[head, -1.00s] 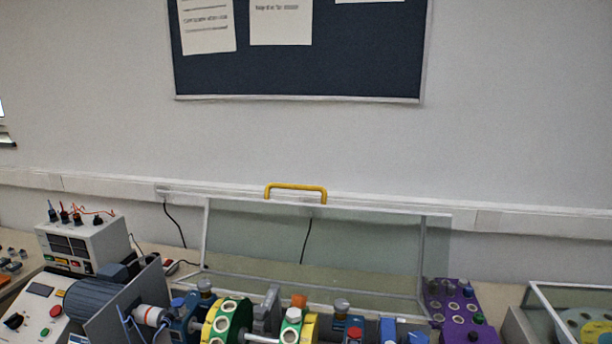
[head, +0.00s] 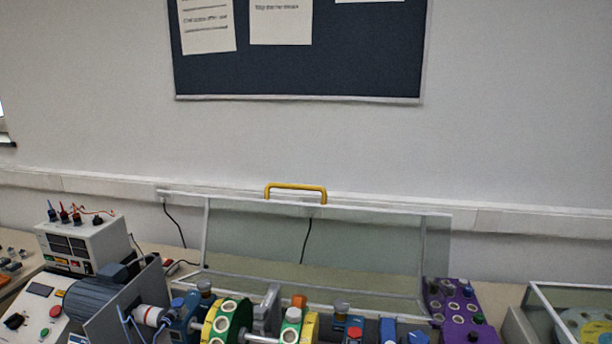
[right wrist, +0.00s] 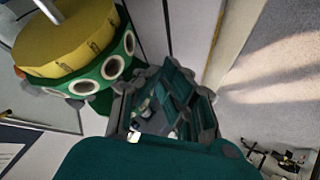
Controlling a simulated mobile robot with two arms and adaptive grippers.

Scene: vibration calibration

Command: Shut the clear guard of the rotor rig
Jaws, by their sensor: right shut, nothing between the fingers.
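The clear guard (head: 330,250) of the rotor rig stands raised open in the head view, a framed transparent panel behind the rotor. Its yellow handle (head: 296,187) is on the top edge, close to the wall. The rig's yellow and green rotor discs (head: 221,322) are uncovered below it. My right gripper (right wrist: 172,88) shows only in the right wrist view, its dark green fingers shut and empty. A yellow and green disc (right wrist: 105,62) appears beside it at upper left. Nothing shows the gripper touching the guard. My left gripper is in neither view.
A blue-grey motor (head: 95,297) and a meter box (head: 85,245) with plugs stand at the left. A purple block (head: 462,312) with round holes stands right of the rotor. Another clear-topped case (head: 572,312) is at the far right. The wall is close behind the guard.

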